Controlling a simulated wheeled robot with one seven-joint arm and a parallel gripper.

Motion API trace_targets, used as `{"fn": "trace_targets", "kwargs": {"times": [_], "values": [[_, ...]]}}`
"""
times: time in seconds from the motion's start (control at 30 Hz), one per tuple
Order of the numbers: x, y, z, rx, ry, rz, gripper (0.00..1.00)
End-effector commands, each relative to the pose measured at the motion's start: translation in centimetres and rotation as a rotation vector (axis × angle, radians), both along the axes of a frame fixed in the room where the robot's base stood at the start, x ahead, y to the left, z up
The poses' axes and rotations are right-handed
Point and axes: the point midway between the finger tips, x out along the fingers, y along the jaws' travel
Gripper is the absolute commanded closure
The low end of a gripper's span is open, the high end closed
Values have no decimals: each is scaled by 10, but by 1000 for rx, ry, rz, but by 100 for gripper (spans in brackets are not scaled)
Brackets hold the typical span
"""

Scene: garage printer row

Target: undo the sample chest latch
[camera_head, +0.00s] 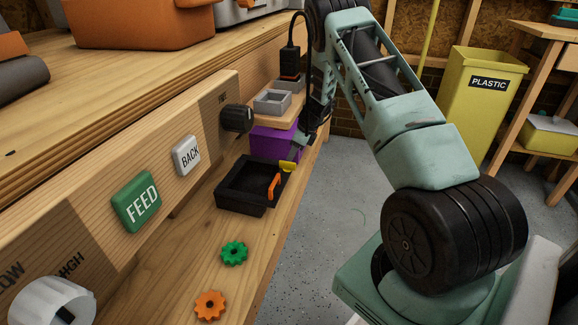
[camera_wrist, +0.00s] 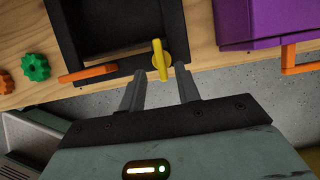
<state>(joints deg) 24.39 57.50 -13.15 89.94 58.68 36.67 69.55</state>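A yellow latch (camera_wrist: 160,58) sits at the front edge of an open black box (camera_wrist: 118,30), near one corner. In the head view the latch (camera_head: 287,167) is small, at the box's (camera_head: 235,204) right end. An orange handle (camera_wrist: 88,74) is on the same front edge. My gripper (camera_wrist: 159,72) is open, its two grey fingers apart with the lower end of the latch between or just beyond their tips. I cannot tell whether they touch it. In the head view my gripper (camera_head: 299,150) is small and partly hidden by my arm.
A purple box (camera_wrist: 270,18) with an orange handle (camera_wrist: 290,60) stands close beside the black box. A green gear (camera_head: 234,253) and an orange gear (camera_head: 210,305) lie on the wooden bench. A black knob (camera_head: 237,118) juts out above. Open floor (camera_head: 330,235) lies along the bench.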

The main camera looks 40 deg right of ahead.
Motion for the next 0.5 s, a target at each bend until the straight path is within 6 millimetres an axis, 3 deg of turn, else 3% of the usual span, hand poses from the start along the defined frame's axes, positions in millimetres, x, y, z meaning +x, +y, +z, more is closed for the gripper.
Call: {"fn": "trace_targets", "kwargs": {"times": [0.03, 0.2, 0.5], "values": [[3, 2, -14, 0, 1, 1, 67], [10, 6, -33, -1, 1, 0, 67], [15, 8, -41, -1, 0, 0, 67]]}}
